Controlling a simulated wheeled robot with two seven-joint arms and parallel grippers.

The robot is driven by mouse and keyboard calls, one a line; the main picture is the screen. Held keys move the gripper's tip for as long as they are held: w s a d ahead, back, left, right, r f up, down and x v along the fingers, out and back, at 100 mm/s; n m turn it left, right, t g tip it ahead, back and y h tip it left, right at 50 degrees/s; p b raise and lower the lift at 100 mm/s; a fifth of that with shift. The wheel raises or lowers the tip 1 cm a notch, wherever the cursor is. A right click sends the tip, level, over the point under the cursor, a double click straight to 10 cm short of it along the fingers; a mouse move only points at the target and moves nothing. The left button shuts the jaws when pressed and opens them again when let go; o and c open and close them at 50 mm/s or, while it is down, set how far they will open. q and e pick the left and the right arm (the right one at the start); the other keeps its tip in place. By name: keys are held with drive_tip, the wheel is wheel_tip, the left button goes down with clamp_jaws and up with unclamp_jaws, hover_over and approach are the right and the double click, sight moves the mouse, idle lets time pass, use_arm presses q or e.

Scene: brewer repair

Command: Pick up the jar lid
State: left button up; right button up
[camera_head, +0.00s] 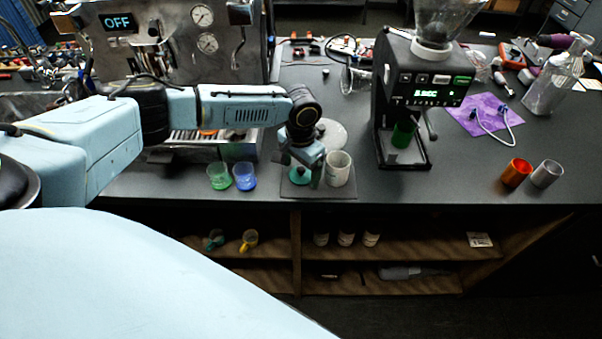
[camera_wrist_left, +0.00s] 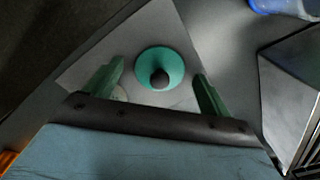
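The jar lid, a teal disc with a dark round knob (camera_wrist_left: 160,77), lies on a flat grey mat (camera_wrist_left: 105,48) in the left wrist view. In the head view the teal lid (camera_head: 301,177) shows partly under my left gripper. My left gripper (camera_head: 302,169) points down over it, its fingers apart and empty. In the wrist view one finger is on each side of the lid, with gaps; contact is not seen. A white jar (camera_head: 338,169) stands just right of the gripper. My right gripper is not in view.
A green cup (camera_head: 219,176) and a blue cup (camera_head: 245,177) stand left of the mat. A metal espresso machine (camera_head: 170,45) is behind, and a black grinder (camera_head: 415,95) stands right. Orange (camera_head: 516,173) and grey (camera_head: 547,174) cups are far right. The counter between is clear.

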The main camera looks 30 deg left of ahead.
use_arm(q)
drive_tip(key=c, duration=1)
drive_tip(key=shift+r, duration=0.15)
